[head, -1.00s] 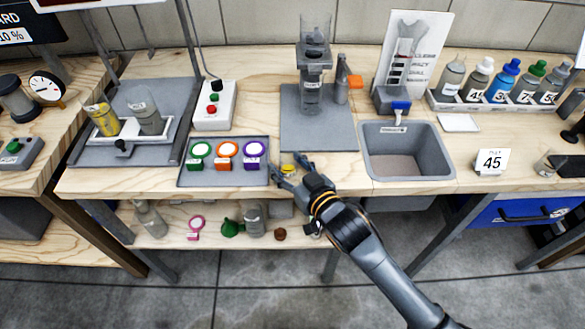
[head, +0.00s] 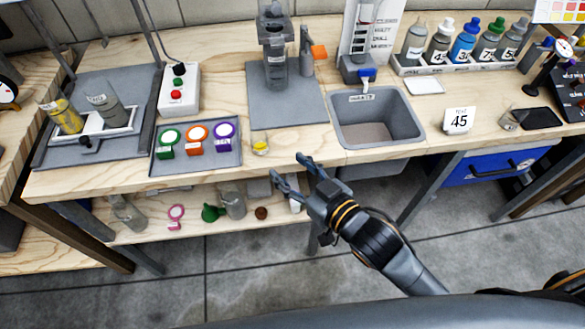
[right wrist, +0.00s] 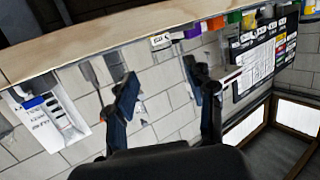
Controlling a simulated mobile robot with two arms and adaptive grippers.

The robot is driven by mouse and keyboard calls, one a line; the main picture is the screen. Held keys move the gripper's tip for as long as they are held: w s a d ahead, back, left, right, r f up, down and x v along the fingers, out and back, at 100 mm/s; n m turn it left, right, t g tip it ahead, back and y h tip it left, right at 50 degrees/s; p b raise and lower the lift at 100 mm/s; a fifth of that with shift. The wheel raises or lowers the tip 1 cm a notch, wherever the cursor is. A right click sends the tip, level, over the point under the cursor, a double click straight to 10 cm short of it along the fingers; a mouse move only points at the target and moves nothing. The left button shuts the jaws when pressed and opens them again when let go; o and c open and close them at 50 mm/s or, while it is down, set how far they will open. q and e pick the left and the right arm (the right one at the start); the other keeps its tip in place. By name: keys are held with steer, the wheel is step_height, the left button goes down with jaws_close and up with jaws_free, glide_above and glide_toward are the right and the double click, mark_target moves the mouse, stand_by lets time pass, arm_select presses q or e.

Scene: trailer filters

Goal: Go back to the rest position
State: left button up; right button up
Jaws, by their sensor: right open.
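My right gripper (head: 290,175) is open and empty in the head view. It hangs in front of the workbench's front edge, apart from the bench top. In the right wrist view its two fingers (right wrist: 165,95) are spread with nothing between them. A small yellow-topped item (head: 260,147) sits on the bench behind it, right of the grey tray (head: 195,166) that holds green, orange and purple ring-shaped pieces. My left gripper is not in view.
The lower shelf (head: 160,222) holds loose items. Floor (head: 290,270) in front is partly clear.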

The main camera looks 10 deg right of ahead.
stand_by(0.3)
steer(key=s+d+f+m+g+h, duration=0.4)
steer(key=s+d+f+g+h, duration=0.4)
steer(key=s+d+f+g, duration=0.5)
steer(key=s+d+f+t+p, duration=0.1)
steer(key=s+f, duration=0.2)
steer(key=f, duration=0.9)
steer(key=s+d+f+t+p, duration=0.1)
steer(key=s+f, duration=0.2)
steer(key=f, duration=0.9)
steer(key=s+d+f+g+p, duration=0.1)
steer(key=s+d+f+p, duration=0.1)
steer(key=s+f, duration=1.1)
steer(key=s, duration=0.3)
steer(key=shift+d+f+g, duration=0.3)
steer(key=shift+s, duration=0.1)
